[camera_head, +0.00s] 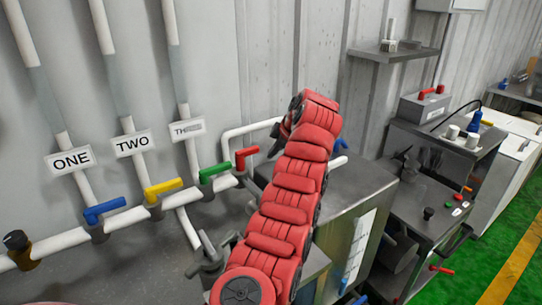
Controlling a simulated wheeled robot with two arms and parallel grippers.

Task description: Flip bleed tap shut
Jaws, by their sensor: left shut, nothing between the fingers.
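A row of lever taps sits on the white pipe along the wall. They have a blue handle (104,209), a yellow handle (163,187), a green handle (214,170) and a red handle (246,154). All four levers lie roughly along the pipe. None is marked as the bleed tap, so I cannot tell which it is. My red left arm rises from the bottom middle. My left gripper (277,146) is small and dark at its far end, partly hidden by the arm, shut and empty. It is just right of the red handle, seemingly apart from it. My right gripper is out of view.
A black knob (15,240) is at far left. A grey metal box (345,210) stands behind my arm. A control bench (425,215) is at right, beside green floor (480,265).

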